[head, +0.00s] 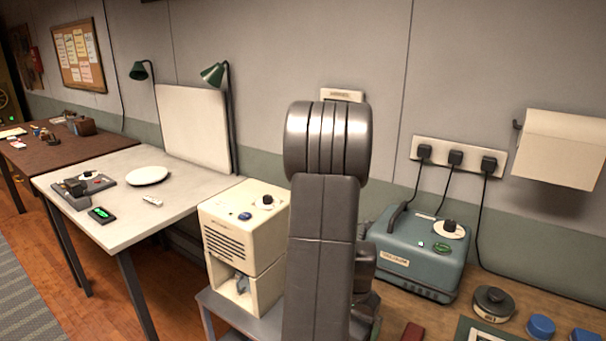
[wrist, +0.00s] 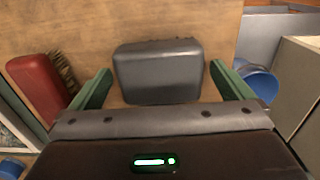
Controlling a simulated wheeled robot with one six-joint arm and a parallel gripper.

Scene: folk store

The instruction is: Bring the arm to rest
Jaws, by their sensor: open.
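My arm (head: 322,230) stands upright in the middle of the head view, its large grey joint at the top. My gripper (wrist: 160,70) shows in the wrist view, its two green fingers spread wide apart. It is open. A dark grey box-like object (wrist: 158,75) shows between and beyond the fingers, over a wooden surface (wrist: 205,22); I cannot tell how far it is from the fingertips. Nothing is visibly held. In the head view the gripper is not plainly visible and may be hidden by the arm.
A blue-grey device (head: 415,255) stands on the bench right of the arm, with a round dark-topped item (head: 494,302) and blue caps (head: 541,326) nearby. A cream machine (head: 240,225) stands close left. A red brush-like item (wrist: 40,88) and a blue bin (wrist: 258,82) flank the gripper.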

